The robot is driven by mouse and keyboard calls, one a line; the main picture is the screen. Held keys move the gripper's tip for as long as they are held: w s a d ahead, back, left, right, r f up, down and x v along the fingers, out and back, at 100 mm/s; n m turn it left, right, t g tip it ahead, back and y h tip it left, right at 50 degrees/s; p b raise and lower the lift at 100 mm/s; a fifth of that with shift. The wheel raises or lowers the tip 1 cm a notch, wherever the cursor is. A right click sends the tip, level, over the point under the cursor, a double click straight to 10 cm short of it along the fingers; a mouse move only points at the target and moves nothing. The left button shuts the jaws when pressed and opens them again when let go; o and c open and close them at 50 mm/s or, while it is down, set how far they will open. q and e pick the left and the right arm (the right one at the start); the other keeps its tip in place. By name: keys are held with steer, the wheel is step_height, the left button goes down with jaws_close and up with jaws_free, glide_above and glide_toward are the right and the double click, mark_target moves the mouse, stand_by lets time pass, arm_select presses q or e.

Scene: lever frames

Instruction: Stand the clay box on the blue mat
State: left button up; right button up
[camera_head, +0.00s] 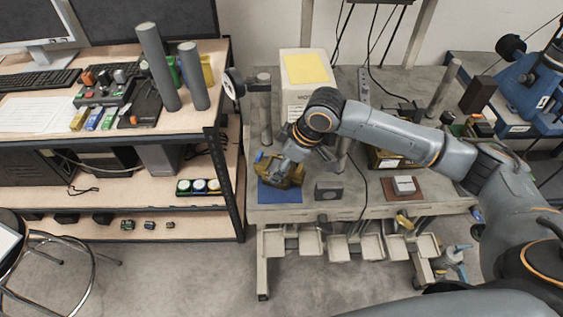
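The blue mat (280,194) lies at the front left corner of the grey workbench. My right arm reaches in from the right, and its gripper (286,166) is low at the mat's back part. A mustard-brown, blocky thing (291,178) is at the gripper, over the mat. I cannot tell for sure that it is the clay box, whether it touches the mat, or whether the fingers are closed on it. The fingers are small and partly hidden by the wrist. My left gripper is not in view.
A dark grey block (328,190) stands just right of the mat. A brown mat with a pale block (404,185) lies further right. A white carton with a yellow top (307,70) and a grey post (265,115) stand behind. A dark brown block (478,94) stands back right.

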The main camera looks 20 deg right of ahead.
steer(key=shift+s+f, duration=0.15)
steer(key=shift+f, duration=0.2)
steer(key=shift+s+f, duration=0.2)
steer(key=shift+f, duration=0.15)
steer(key=o, duration=1.8)
steer(key=shift+w, duration=0.1)
steer(key=shift+o, duration=0.5)
steer(key=shift+w, duration=0.2)
steer(key=shift+s+r, duration=0.15)
steer(key=v, duration=1.1)
steer(key=shift+r, duration=0.35)
